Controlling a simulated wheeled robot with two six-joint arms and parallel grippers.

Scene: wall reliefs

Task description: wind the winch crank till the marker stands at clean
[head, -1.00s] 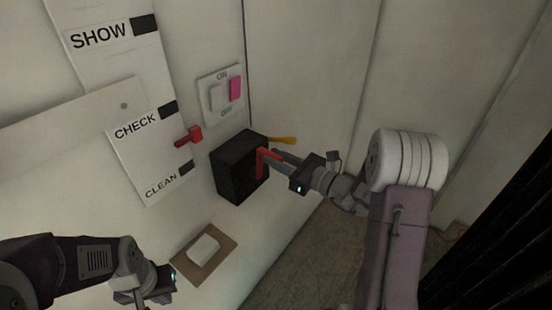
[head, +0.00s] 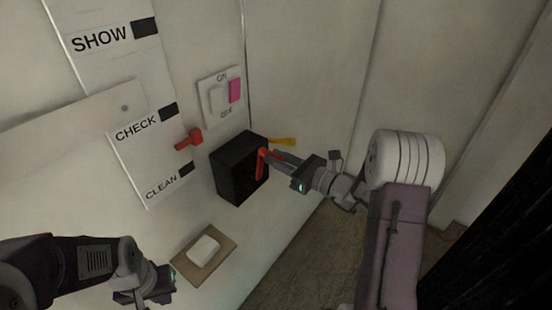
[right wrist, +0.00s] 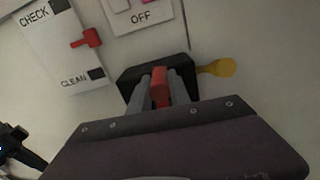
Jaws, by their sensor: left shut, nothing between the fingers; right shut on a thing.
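The winch is a black box (head: 238,168) on the wall with a red crank (head: 260,166) on its right face. My right gripper (head: 272,158) is shut on the crank's red grip, which shows between the fingers in the right wrist view (right wrist: 160,88). The red marker (head: 188,139) stands on the right edge of the white scale board (head: 147,150), between the CHECK and CLEAN labels. The right wrist view shows the marker (right wrist: 86,39) above the dark CLEAN block (right wrist: 96,73). My left gripper (head: 148,290) is shut and empty at the lower left, away from the winch.
A white switch plate (head: 220,97) with a pink part, lettered ON and OFF, is above the winch. A yellow handle (head: 282,142) sticks out beside the box. A brown plate with a white block (head: 203,250) is below. Open floor (head: 300,260) lies to the right.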

